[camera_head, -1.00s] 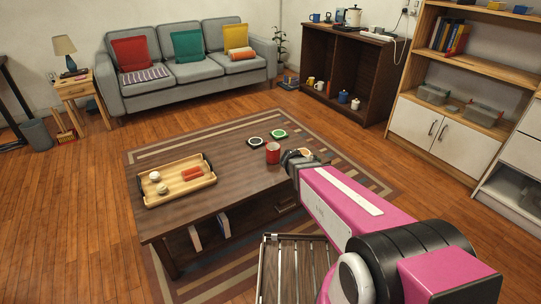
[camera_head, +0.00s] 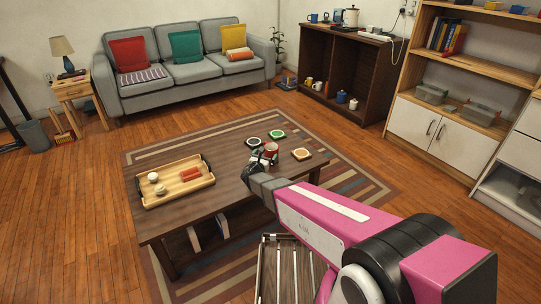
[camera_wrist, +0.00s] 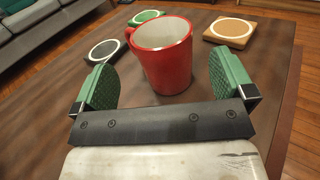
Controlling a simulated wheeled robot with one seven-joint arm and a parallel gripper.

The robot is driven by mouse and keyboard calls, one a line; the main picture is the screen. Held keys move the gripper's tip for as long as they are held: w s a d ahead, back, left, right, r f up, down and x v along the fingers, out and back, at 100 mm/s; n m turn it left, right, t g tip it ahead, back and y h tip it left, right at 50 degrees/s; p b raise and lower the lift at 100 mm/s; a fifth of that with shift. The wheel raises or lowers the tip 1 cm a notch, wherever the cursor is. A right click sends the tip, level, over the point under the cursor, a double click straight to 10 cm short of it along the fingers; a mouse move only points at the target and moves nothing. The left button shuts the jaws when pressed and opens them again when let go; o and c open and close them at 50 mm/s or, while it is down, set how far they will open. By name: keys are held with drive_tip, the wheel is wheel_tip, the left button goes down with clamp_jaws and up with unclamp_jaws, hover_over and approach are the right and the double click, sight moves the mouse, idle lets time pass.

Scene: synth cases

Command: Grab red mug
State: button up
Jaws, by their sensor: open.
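The red mug (camera_wrist: 165,60) stands upright on the dark wooden coffee table (camera_head: 230,183), and its handle is on the left in the wrist view. In the head view the mug (camera_head: 271,149) is partly hidden behind my gripper (camera_head: 264,161). In the wrist view my gripper (camera_wrist: 163,88) is open, with one green finger pad on each side of the picture. The mug is between and just beyond the pads, and a gap shows on each side of it.
Near the mug lie a green-rimmed coaster (camera_head: 277,134), a dark-rimmed coaster (camera_head: 254,142) and a tan coaster (camera_head: 301,154). A wooden tray (camera_head: 182,194) with several items sits on the table's left. A grey sofa (camera_head: 190,75) stands behind.

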sight(274, 144)
drive_tip(key=x, duration=0.7)
drive_tip(key=shift+w+d+f, duration=0.1)
drive_tip(key=shift+w+f, duration=0.05)
drive_tip(key=shift+w, duration=0.25)
drive_tip(key=c, duration=0.9)
